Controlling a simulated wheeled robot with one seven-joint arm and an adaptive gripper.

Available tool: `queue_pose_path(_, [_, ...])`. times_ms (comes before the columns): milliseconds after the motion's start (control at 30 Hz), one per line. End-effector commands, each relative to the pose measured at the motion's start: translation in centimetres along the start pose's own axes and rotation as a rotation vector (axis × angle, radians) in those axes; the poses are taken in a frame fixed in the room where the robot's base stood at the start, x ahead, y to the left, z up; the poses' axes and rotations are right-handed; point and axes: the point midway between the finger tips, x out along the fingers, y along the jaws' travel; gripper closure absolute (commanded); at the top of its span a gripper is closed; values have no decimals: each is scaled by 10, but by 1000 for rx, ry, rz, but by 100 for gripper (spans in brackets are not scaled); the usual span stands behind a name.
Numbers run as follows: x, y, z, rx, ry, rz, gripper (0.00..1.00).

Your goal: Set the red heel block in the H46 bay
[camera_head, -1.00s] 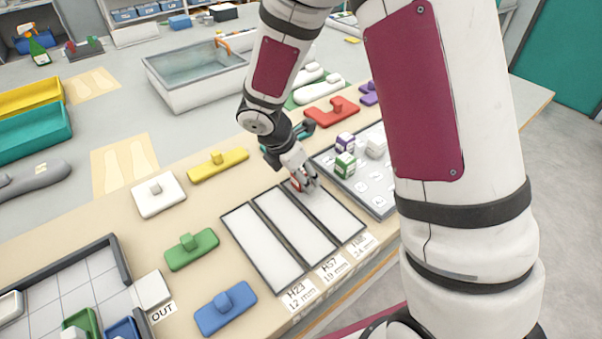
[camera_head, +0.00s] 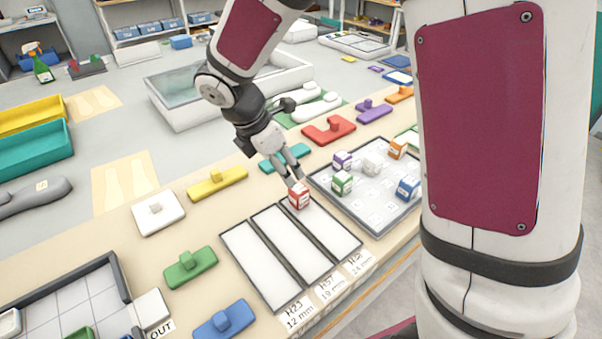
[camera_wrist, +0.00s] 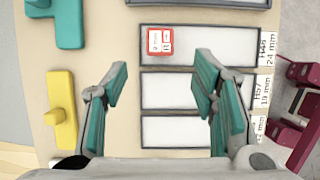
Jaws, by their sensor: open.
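The red heel block (camera_head: 298,196) stands in the far end of the H46 bay (camera_head: 330,225), the rightmost of three white bays in the head view. In the wrist view the red block (camera_wrist: 160,41) lies inside the top bay (camera_wrist: 215,45), labelled H46 24 mm, near its left end. My gripper (camera_head: 296,178) is open and empty, just above and behind the block in the head view. In the wrist view its teal-padded fingers (camera_wrist: 160,85) are spread apart, clear of the block.
The H57 bay (camera_head: 295,245) and H23 bay (camera_head: 258,267) are empty. A tray (camera_head: 375,215) with purple, green, white, orange and blue blocks stands to the right. Yellow (camera_head: 217,183), green (camera_head: 190,267) and blue (camera_head: 225,319) handled pieces lie to the left.

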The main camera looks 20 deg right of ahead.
Motion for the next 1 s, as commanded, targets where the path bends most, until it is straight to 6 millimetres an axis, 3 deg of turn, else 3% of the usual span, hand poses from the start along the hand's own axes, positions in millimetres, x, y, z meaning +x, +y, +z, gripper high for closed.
queue_pose_path(167, [-9,-6,6,49,-1,5,47])
queue_pose_path(267, [-25,-22,18,179,3,13,47])
queue_pose_path(467, [-71,-78,45,618,48,42,47])
queue_pose_path(633, [-101,-130,54,1008,128,56,47])
queue_pose_path(800, [-122,-179,51,1385,248,57,47])
queue_pose_path(1000, [-135,-221,37,1740,410,28,47])
